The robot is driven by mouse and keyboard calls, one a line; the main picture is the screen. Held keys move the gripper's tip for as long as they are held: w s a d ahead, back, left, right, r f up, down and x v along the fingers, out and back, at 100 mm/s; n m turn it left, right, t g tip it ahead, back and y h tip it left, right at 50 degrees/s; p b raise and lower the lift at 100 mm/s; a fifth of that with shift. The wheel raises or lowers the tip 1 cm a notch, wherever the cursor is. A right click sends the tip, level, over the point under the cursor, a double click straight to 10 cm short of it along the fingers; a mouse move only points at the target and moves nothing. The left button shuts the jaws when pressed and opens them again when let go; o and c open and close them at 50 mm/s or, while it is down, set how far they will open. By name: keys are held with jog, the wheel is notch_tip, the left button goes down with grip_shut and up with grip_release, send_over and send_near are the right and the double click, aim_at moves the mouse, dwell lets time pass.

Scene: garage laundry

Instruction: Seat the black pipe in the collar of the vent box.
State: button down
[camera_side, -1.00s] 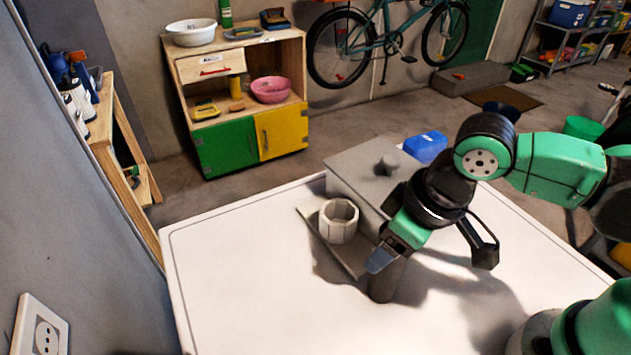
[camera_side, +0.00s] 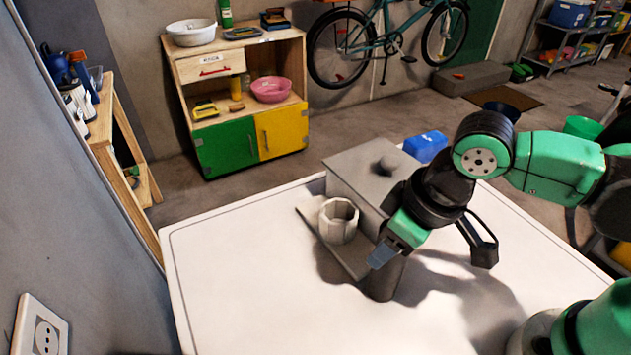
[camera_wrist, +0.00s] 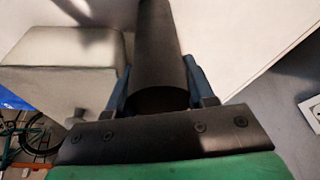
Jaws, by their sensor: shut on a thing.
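The black pipe (camera_side: 384,281) is a short dark cylinder, close to upright in the side view, with its lower end at or just above the white table top. My gripper (camera_side: 382,256) is shut on its upper part. In the wrist view the pipe (camera_wrist: 161,45) runs out between the fingers of my gripper (camera_wrist: 160,90). The grey vent box (camera_side: 358,174) stands behind on the table. Its pale ring-shaped collar (camera_side: 338,222) sits on a flat plate at the box's front left, open upward and empty. The pipe is to the right and front of the collar, apart from it.
The white table top (camera_side: 245,270) is clear to the left and front. A blue box (camera_side: 425,147) is beyond the table's back edge. A wooden cabinet (camera_side: 238,100) stands farther back. A wall socket (camera_side: 42,328) is at lower left.

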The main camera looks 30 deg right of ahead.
notch_tip(320, 180, up, 19)
jog(key=r+n, duration=0.1)
jog(key=r, duration=0.1)
send_over(339, 179)
jog(key=s+a, duration=0.3)
jog(key=s, duration=0.1)
notch_tip(339, 179, down, 20)
jog(key=shift+d+r, duration=0.1)
jog(key=shift+f, duration=0.2)
jog(key=shift+c, duration=1.5)
grip_release()
jog(key=v, duration=1.2)
jog(key=s+d+f+m+t, duration=0.1)
jog(key=d+f+m, duration=0.1)
jog(key=d, duration=0.1)
jog(key=s+d+f+m+t+h, duration=0.1)
jog(key=d+f, duration=0.1)
jog(key=d, duration=0.2)
jog(key=s+d+f+m+t, duration=0.2)
jog(key=d+f, duration=0.1)
jog(key=d, duration=0.1)
jog(key=shift+s+m, duration=0.1)
jog(key=shift+m, duration=0.2)
